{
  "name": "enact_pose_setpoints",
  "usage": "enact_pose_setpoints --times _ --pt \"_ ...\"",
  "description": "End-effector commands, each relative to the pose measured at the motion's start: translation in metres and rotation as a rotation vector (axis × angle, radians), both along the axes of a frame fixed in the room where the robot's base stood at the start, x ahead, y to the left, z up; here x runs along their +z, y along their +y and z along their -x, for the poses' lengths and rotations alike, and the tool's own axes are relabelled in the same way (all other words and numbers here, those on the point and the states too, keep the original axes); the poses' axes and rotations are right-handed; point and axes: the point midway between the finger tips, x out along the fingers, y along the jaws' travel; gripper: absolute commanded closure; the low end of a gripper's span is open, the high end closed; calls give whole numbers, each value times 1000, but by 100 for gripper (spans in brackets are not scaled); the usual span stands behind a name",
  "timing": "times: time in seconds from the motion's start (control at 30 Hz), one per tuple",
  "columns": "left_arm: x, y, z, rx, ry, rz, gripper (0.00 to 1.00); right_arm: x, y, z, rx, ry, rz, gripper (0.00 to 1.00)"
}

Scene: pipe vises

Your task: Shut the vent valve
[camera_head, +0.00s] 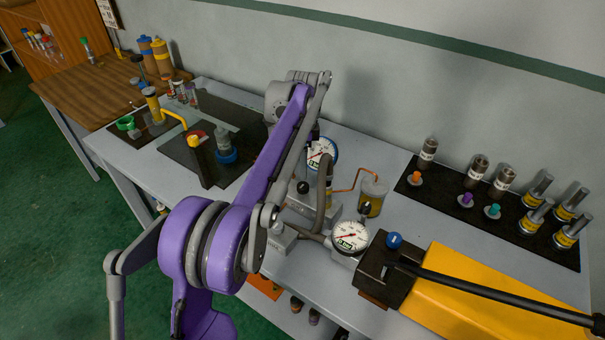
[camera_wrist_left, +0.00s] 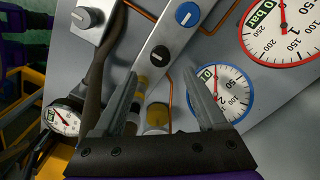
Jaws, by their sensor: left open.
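No label names the vent valve, so I cannot tell which knob it is. In the left wrist view a black knob with a pale line (camera_wrist_left: 160,54) sits on a grey metal block (camera_wrist_left: 148,78); a blue knob (camera_wrist_left: 186,14) is farther along it. A grey knob (camera_wrist_left: 82,18) is on a separate block at upper left. My left gripper (camera_wrist_left: 169,74) is open and empty, its fingers apart, with the black knob showing between and beyond the tips. In the head view my left arm hides the fingers. A black knob (camera_head: 303,187) shows beside the arm. My right gripper is out of view.
A blue-rimmed gauge (camera_wrist_left: 220,92) and a red-rimmed gauge (camera_wrist_left: 282,28) are close on the right. A black-rimmed gauge (camera_head: 350,236), copper tubing (camera_head: 350,184), a jar (camera_head: 372,196) and a yellow pump body (camera_head: 450,290) crowd the bench.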

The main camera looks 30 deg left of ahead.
Motion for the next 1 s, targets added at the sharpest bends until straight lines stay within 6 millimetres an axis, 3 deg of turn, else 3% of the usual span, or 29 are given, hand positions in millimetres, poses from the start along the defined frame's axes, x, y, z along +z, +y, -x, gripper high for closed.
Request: enact_pose_setpoints --times 0.1,0.23,0.8,1.0 --pt "18 0 0 0 0 0 26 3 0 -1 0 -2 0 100" --pt "27 0 0 0 0 0 26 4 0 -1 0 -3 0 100" --pt "29 -1 1 3 -1 -1 26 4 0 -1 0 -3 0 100" --pt "34 -24 23 100 -49 -9 26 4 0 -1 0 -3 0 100"
